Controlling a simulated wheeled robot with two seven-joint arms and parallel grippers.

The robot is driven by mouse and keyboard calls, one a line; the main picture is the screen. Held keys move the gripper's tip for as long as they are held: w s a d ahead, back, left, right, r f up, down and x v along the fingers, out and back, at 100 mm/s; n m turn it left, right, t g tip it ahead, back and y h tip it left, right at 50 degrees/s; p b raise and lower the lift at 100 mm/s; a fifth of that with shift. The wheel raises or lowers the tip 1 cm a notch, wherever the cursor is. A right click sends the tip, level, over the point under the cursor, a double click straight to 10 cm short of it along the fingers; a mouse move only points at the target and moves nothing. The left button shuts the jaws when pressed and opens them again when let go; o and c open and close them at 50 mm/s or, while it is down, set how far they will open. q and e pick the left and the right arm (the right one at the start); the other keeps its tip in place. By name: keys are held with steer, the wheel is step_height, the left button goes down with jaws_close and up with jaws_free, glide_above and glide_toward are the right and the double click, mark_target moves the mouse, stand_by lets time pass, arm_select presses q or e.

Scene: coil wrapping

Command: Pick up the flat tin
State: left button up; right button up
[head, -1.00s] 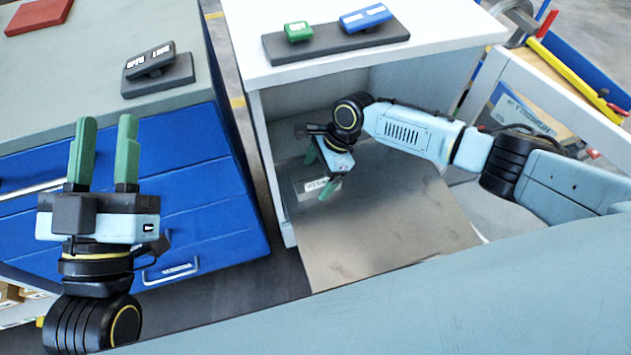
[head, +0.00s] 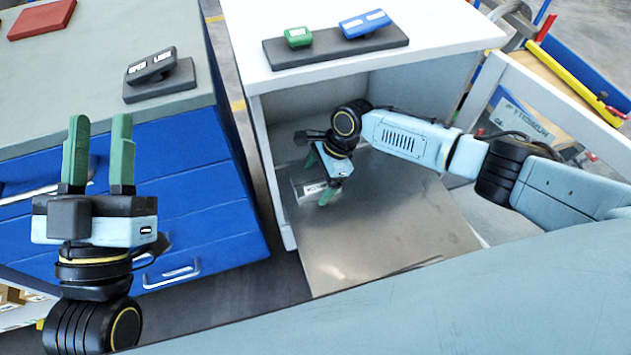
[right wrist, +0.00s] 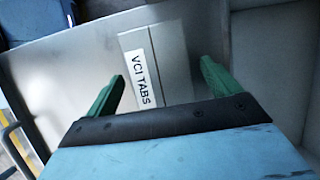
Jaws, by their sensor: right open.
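The flat tin (right wrist: 169,62) is a low grey box with a white label reading "VCI TABS". It lies on a bare metal sheet inside the open white cabinet. In the head view the tin (head: 307,190) is partly hidden by my right gripper (head: 320,182). In the right wrist view my right gripper (right wrist: 160,80) is open, its two green fingers on either side of the tin's near end, with gaps visible. I cannot tell whether they are down at its height. My left gripper (head: 97,150) is open and empty, in front of the blue drawers.
The white cabinet top (head: 450,25) above my right arm bears a dark strip with green and blue devices. Cabinet side walls stand close by. The blue drawer unit (head: 200,220) stands left.

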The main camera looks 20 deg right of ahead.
steer(key=shift+f, duration=0.1)
steer(key=c, duration=1.2)
